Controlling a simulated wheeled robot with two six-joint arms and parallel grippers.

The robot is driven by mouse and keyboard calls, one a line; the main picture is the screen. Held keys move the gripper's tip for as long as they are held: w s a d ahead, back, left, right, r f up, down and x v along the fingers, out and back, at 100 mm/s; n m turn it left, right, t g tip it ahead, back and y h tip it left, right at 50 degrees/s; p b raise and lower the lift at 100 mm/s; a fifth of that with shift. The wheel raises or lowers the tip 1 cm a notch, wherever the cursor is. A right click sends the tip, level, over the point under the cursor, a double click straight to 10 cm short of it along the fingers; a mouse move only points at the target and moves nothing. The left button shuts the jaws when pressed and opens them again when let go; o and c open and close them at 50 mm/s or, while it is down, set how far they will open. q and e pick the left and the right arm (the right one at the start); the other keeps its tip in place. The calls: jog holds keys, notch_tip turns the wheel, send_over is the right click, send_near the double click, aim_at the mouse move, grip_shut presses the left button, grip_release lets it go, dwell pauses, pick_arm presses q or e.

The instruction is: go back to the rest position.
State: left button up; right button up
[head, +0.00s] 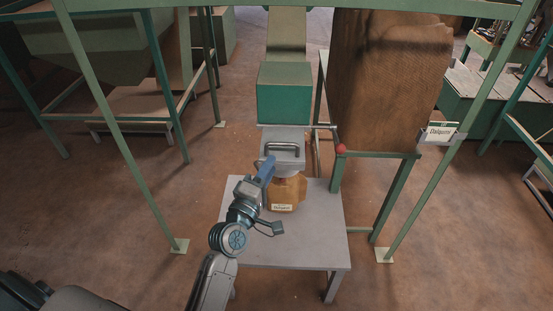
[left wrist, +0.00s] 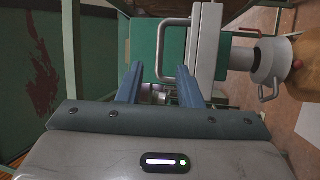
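My left gripper (head: 266,167) reaches up over the grey table, its blue fingers just in front of the hopper outlet. In the left wrist view its two blue fingers (left wrist: 158,72) stand apart with nothing clamped between them. A grey U-shaped handle (head: 283,146) on the outlet is close to the fingertips; it also shows in the left wrist view (left wrist: 161,50). I cannot tell whether the fingers touch it. A brown sack or container (head: 292,190) with a white label sits under the outlet, partly hidden by my gripper. My right gripper is not in view.
The grey table (head: 300,252) is bare toward its front. Green frame posts (head: 112,120) stand on both sides. A green box (head: 284,97) is above the outlet. Open floor lies left and right.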

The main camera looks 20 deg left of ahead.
pick_arm(q)
jog(key=shift+v, duration=0.95)
